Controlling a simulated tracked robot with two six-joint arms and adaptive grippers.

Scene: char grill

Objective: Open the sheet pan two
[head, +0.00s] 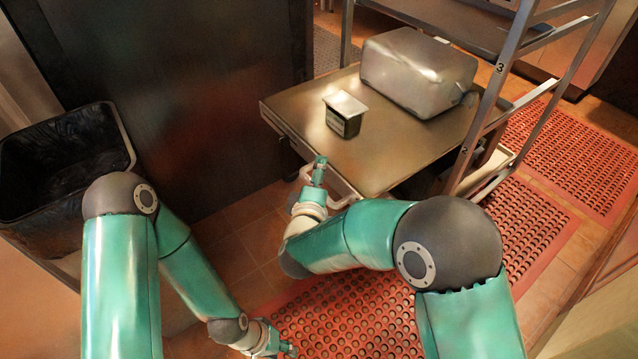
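The rack (490,95) has number labels on its post, a "3" and lower down what looks like a "2". A wide metal sheet pan (400,155) sits at the lower level and sticks out to the left of the post. A pale loop like a handle (345,190) shows at its near edge. My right gripper (320,168) is at that near edge, by the loop; whether it touches is unclear, and its fingers are too small to read. My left gripper (284,349) is low at the bottom of the view, above the red mat, away from the pan; its fingers are unclear.
A small dark container with a pale lid (345,113) and a large metal box (418,70) rest on the pan. A black-lined bin (65,150) stands at the left beside a dark panel (215,90). Red perforated mats (510,235) cover the floor.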

